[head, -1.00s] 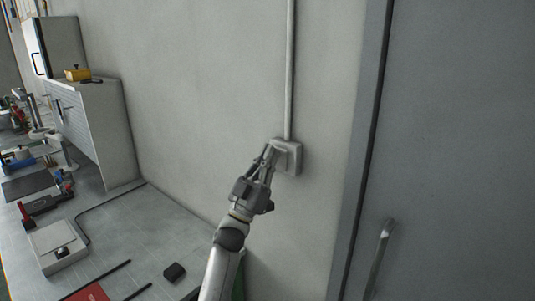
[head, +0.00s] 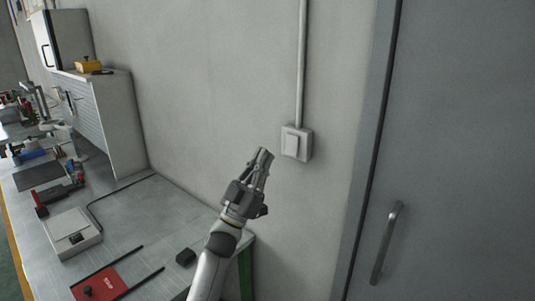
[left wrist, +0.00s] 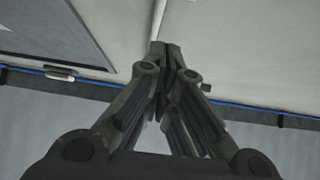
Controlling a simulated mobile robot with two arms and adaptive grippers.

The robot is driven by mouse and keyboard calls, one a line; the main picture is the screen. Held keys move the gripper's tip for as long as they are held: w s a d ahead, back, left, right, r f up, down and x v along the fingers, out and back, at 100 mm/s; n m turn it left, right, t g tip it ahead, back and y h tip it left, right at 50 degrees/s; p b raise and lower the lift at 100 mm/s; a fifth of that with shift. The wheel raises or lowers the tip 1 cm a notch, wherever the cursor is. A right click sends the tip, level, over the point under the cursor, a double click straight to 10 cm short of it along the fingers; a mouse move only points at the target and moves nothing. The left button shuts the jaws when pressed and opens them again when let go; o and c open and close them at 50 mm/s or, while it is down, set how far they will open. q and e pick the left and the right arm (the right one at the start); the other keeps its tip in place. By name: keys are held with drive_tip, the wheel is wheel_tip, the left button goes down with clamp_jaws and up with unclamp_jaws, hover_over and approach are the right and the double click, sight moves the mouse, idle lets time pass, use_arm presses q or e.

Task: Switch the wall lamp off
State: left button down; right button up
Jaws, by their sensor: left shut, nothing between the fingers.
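The wall switch (head: 297,143) is a pale box with a white rocker plate, fixed to the grey wall at the lower end of a vertical conduit. My left gripper (head: 264,156) is shut and empty, with its fingertips to the left of the switch and a little below it, apart from it. In the left wrist view the fingers of my left gripper (left wrist: 166,48) are together with nothing between them. The switch cannot be made out in that view. The wall lamp itself is not in view. My right gripper is not in view.
A grey door (head: 460,150) with a bar handle (head: 386,243) is right of the switch. A conduit (head: 301,60) runs up the wall.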

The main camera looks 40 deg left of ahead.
use_arm(q)
drive_tip(key=v, duration=0.2)
drive_tip(key=b+v, duration=0.1)
drive_tip(key=v, duration=0.2)
drive_tip(key=shift+s+a+b, duration=0.1)
drive_tip(key=shift+s+b, duration=0.3)
drive_tip(key=shift+s, duration=0.2)
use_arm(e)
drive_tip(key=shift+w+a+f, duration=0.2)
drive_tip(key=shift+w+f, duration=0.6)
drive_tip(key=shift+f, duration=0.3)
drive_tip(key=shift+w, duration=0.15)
